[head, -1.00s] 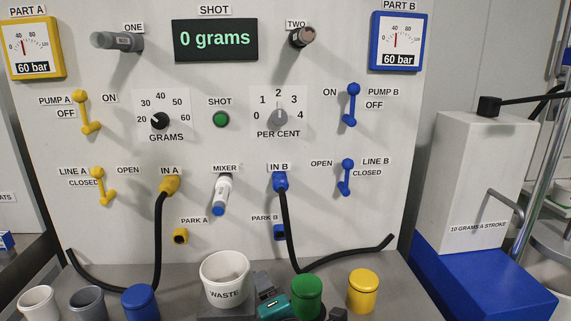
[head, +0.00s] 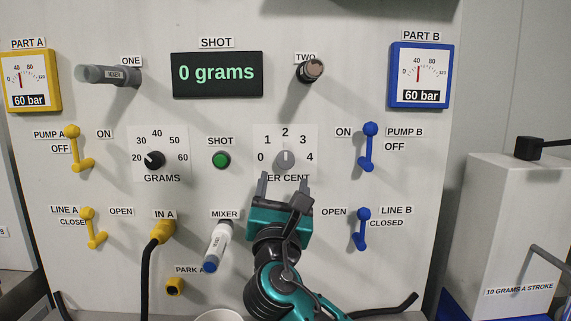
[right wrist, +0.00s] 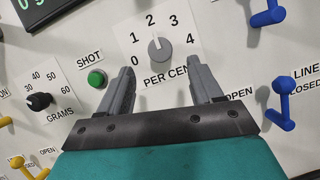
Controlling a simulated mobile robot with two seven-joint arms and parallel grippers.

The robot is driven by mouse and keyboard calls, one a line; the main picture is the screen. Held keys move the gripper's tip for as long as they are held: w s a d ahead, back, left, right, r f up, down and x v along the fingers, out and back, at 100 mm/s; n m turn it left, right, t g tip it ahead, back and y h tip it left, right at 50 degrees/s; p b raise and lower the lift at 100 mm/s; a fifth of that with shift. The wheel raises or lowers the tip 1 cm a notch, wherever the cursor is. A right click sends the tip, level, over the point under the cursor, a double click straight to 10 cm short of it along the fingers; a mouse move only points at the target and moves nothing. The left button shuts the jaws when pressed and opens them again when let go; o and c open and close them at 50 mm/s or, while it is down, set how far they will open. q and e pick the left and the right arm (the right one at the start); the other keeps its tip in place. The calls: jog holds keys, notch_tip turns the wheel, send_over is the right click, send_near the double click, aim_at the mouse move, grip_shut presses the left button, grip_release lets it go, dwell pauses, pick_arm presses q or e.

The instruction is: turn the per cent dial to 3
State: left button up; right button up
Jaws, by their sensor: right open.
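The per cent dial is a grey knob (head: 285,160) on a white scale plate marked 0 to 4. Its pointer looks to be up, about at 2. It also shows in the right wrist view (right wrist: 160,50), beyond the fingertips. My right gripper (head: 284,184) is open and empty just below the knob, its two fingers pointing up at the panel and partly covering the PER CENT label. In the right wrist view the fingers (right wrist: 161,78) stand apart with the knob ahead between them, not touching it. My left gripper is not in view.
The green SHOT button (head: 221,160) and black grams dial (head: 154,160) lie left of the dial. The blue pump B lever (head: 369,147) and line B lever (head: 362,229) stand to the right. The mixer (head: 217,246) juts out left of my gripper. The display (head: 217,74) reads 0 grams.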

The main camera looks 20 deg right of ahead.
aim_at(286, 162)
jog(key=x, duration=0.7)
jog(key=shift+w, duration=0.1)
jog(key=shift+f, duration=0.1)
jog(key=c, duration=1)
